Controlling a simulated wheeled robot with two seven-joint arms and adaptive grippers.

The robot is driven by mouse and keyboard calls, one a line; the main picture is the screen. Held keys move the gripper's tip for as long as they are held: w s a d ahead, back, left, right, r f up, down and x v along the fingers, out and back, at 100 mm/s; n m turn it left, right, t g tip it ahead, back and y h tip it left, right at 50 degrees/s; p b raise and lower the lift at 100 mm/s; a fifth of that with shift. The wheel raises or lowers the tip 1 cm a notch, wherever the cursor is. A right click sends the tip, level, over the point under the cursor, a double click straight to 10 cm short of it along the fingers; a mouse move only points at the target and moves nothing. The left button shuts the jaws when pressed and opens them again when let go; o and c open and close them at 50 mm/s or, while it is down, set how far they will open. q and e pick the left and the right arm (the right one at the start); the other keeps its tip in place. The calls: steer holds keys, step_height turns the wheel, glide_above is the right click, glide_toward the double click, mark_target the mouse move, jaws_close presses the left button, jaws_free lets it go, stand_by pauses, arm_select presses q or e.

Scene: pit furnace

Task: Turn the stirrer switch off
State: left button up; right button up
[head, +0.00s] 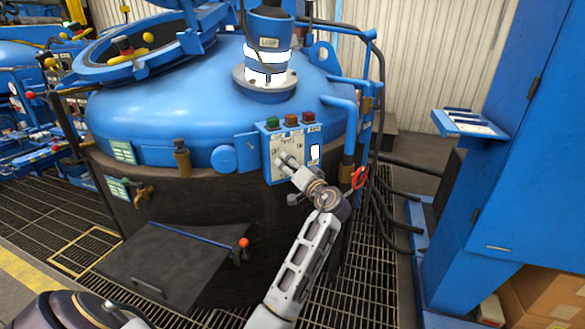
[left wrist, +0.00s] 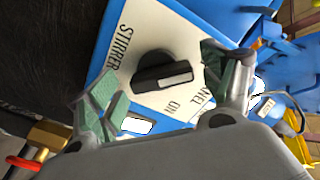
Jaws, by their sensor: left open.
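The stirrer switch (left wrist: 165,74) is a black rotary knob with a white pointer bar, on a white plate lettered STIRRER, PANEL and ON. The pointer bar lies toward the right in the left wrist view, on the side of the PANEL and ON lettering. The plate is on a blue control box (head: 270,168) on the furnace's side. My left gripper (head: 287,162) is at the front of this box and hides the knob in the head view. In the left wrist view its open green-padded fingers (left wrist: 168,82) are on either side of the knob, with gaps between. My right gripper is not in view.
Green, red and brown buttons (head: 291,120) top the control box. A red ring handle (head: 359,178) and hoses are right of my wrist. A blue cabinet (head: 510,190) stands right; grating floor lies between.

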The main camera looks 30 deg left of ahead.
mark_target(287, 133)
arm_select(q)
steer(key=shift+r, duration=0.1)
steer(key=r, duration=0.7)
steer(key=shift+w+a, duration=0.1)
steer(key=shift+w, duration=0.2)
steer(key=shift+s+d+r, duration=0.1)
steer(key=shift+s+r, duration=0.2)
steer(key=shift+r, duration=0.35)
steer(key=shift+s+d+r, duration=0.1)
steer(key=shift+s+r, duration=0.15)
steer(key=shift+r, duration=0.35)
steer(key=shift+w+a+r, duration=0.15)
steer(key=shift+w, duration=0.15)
steer(key=shift+s, duration=0.1)
